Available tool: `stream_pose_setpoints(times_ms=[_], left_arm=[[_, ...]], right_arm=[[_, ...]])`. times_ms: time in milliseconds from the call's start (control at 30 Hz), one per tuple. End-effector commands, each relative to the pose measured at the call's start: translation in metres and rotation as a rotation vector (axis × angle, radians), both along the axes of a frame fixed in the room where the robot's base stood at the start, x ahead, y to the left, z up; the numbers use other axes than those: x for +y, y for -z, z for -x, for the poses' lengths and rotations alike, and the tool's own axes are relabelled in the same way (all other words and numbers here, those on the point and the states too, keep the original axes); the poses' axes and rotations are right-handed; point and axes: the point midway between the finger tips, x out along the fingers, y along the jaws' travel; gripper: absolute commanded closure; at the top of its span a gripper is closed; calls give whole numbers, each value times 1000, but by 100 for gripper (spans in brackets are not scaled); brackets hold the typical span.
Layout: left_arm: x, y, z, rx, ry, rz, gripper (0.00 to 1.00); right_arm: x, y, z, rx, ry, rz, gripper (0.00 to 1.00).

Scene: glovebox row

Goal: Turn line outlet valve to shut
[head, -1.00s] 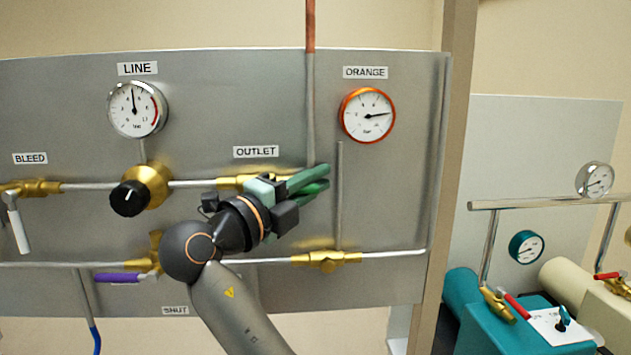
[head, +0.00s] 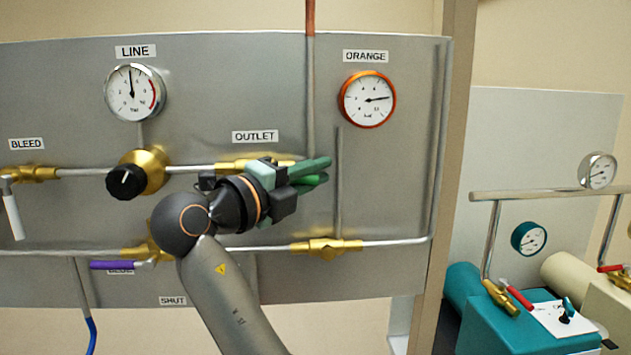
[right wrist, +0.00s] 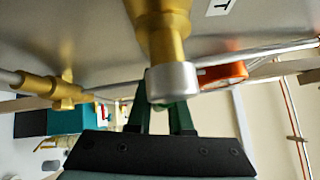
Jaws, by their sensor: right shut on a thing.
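The line outlet valve (head: 230,166) is a brass fitting on the grey panel, under the OUTLET label (head: 255,136). My right gripper (head: 322,170) is at its right end, with its green fingers close together. In the head view the gripper hides the valve's handle. In the right wrist view the valve's brass body (right wrist: 160,30) and silver cap (right wrist: 172,80) stand just in front of the fingers (right wrist: 163,118). The fingers are shut on the handle, which is mostly hidden behind the cap, so its angle cannot be told. My left gripper is not in view.
The black regulator knob (head: 126,181) and LINE gauge (head: 134,92) are left of the valve. The ORANGE gauge (head: 367,99) is at upper right. A lower brass valve (head: 327,247) and a purple handle (head: 118,265) sit below. A post (head: 455,150) stands right of the panel.

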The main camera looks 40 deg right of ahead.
Motion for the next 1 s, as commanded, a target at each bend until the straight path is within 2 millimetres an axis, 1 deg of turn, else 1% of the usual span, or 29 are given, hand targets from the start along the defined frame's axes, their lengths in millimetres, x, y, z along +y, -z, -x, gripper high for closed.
stream_pose_setpoints(times_ms=[33,200,300,500,700,1000], left_arm=[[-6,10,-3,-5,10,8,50],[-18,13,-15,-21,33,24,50],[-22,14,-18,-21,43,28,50],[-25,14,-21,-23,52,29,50],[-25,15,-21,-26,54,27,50],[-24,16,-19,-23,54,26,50]], right_arm=[[1,10,0,-22,-3,-33,100],[3,20,-1,-87,-4,-143,100],[5,25,-3,-126,-2,-208,100],[8,34,-5,-192,-1,-317,100],[11,40,-6,-238,0,-391,100],[12,43,-7,-260,1,-428,100]])
